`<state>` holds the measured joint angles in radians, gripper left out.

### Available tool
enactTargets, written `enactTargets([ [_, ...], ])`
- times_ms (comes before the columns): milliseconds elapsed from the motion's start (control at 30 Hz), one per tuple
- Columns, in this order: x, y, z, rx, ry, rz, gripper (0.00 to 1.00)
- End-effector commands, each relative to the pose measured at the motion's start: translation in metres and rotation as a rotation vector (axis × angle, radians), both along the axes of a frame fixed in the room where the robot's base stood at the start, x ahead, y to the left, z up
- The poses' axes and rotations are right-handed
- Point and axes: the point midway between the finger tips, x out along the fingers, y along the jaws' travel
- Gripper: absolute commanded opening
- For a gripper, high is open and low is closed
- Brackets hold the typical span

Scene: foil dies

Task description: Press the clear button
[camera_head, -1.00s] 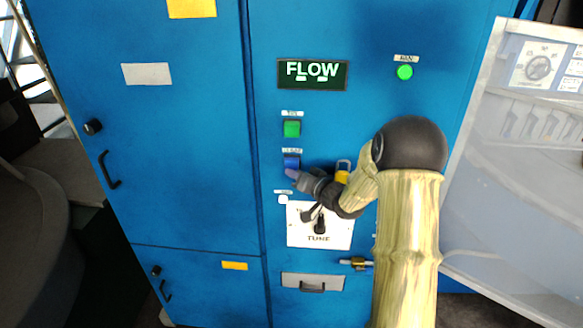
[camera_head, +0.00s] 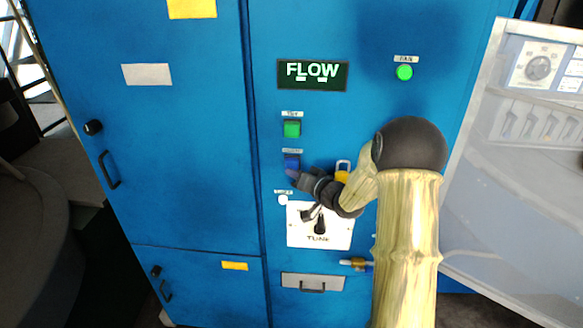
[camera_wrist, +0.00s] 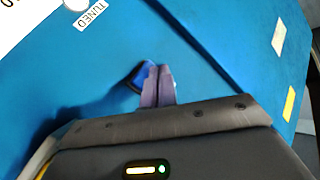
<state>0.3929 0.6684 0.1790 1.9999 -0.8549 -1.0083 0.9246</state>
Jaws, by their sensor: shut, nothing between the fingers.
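The blue button (camera_head: 291,162) sits on the blue cabinet front below a green square button (camera_head: 292,129). A small label (camera_head: 292,151) is just above the blue button, too small to read surely. My gripper (camera_head: 290,173) is shut and empty, its fingertips at the lower edge of the blue button. In the wrist view the purple fingers (camera_wrist: 158,72) are together and overlap the blue button (camera_wrist: 139,76), hiding part of it. I cannot tell whether they touch it or whether it is pushed in.
A TUNE panel (camera_head: 335,240) with a black knob lies below my gripper, with a white round light (camera_head: 283,200) beside it. A FLOW display (camera_head: 312,74) is above. A pale translucent panel (camera_head: 520,170) stands at the right.

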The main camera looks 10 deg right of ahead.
Motion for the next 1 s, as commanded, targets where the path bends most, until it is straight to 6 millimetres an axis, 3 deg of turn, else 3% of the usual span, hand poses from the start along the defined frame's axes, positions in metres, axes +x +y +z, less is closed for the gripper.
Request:
enactTargets([
  [1000,0.0093,-0.0032,0.0001,0.000,0.000,0.000,0.00],
])
